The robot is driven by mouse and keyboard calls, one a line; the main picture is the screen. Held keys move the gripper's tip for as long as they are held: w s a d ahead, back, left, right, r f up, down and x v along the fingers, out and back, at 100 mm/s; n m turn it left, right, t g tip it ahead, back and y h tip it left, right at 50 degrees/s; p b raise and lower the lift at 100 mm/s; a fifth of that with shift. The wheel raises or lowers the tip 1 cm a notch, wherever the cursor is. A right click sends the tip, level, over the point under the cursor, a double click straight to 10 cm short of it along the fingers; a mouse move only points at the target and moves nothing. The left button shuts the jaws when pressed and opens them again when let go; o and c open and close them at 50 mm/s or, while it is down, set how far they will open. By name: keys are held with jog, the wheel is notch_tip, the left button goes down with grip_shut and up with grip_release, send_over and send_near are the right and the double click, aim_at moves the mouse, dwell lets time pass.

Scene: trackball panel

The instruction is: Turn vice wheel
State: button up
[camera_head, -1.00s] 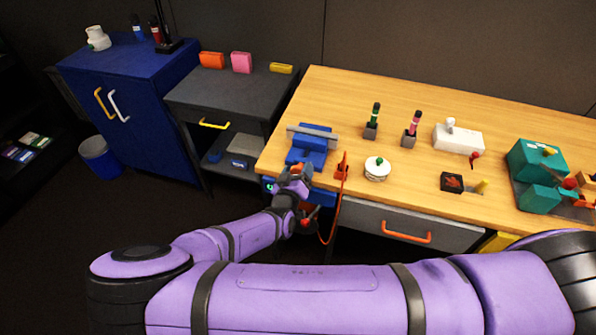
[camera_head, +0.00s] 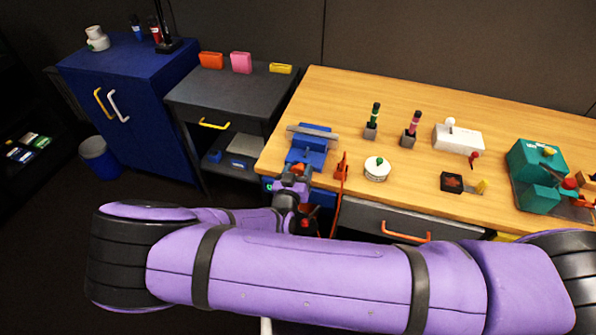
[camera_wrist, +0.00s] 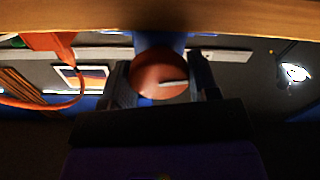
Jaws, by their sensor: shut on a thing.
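The blue vice (camera_head: 310,150) stands at the left front corner of the wooden table, with a grey bar across its back. My gripper (camera_head: 292,180) is at the table's front edge, just below the vice, and my arm hides part of it. In the wrist view, my gripper (camera_wrist: 162,85) has its two dark fingers on either side of a round orange-red wheel (camera_wrist: 158,72) and is shut on it. A blue part of the vice shows behind the wheel. In the head view the wheel is mostly hidden by my gripper.
An orange tool with a cable (camera_head: 342,168) lies right of the vice; its cable hangs over the edge. A white round pot (camera_head: 377,168) stands beside it. A drawer with an orange handle (camera_head: 407,237) is below the tabletop (camera_head: 400,95). A dark side table (camera_head: 225,105) stands left.

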jog(key=m, duration=0.4)
jog(key=shift+d+m, duration=0.1)
jog(key=shift+m, duration=0.2)
jog(key=shift+s+m, duration=0.1)
jog(key=shift+m, duration=1.7)
jog(key=o, duration=0.6)
jog(key=v, duration=1)
jog(key=shift+s, duration=0.35)
